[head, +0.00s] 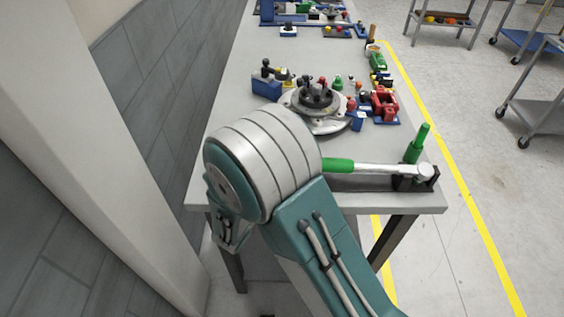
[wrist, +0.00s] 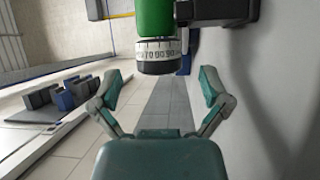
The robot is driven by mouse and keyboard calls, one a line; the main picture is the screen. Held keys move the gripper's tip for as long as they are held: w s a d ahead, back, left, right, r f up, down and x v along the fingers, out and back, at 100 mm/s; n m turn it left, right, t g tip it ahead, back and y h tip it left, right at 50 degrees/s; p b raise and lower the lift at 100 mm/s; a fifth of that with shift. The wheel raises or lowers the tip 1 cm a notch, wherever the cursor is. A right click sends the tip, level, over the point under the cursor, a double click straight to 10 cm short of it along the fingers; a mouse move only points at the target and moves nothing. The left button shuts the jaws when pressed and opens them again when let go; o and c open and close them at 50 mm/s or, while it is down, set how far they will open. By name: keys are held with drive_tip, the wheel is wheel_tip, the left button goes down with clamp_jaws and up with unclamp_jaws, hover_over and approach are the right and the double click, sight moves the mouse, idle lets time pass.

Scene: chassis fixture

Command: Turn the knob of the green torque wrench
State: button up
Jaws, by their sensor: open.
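The green torque wrench (head: 375,168) lies near the front edge of the grey table, its green handle pointing left and its silver shaft running right to a dark holder (head: 412,183). An upright green piece (head: 417,145) stands at its right end. In the wrist view the green handle (wrist: 155,18) shows at the top, with the knob (wrist: 158,55) at its end, a white numbered scale ring and a dark base. My gripper (wrist: 158,87) is open and empty. Its fingers lie on either side of the knob's line, apart from it. In the head view my arm hides the gripper.
A round grey fixture (head: 318,105) with dark knobs stands mid-table. A red block (head: 384,104) and a blue block (head: 267,87) flank it. A wall (head: 150,80) runs along the left. Carts (head: 540,115) stand at the right beyond a yellow floor line (head: 450,170).

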drive_tip(key=v, duration=0.8)
drive_tip(key=shift+s, duration=0.2)
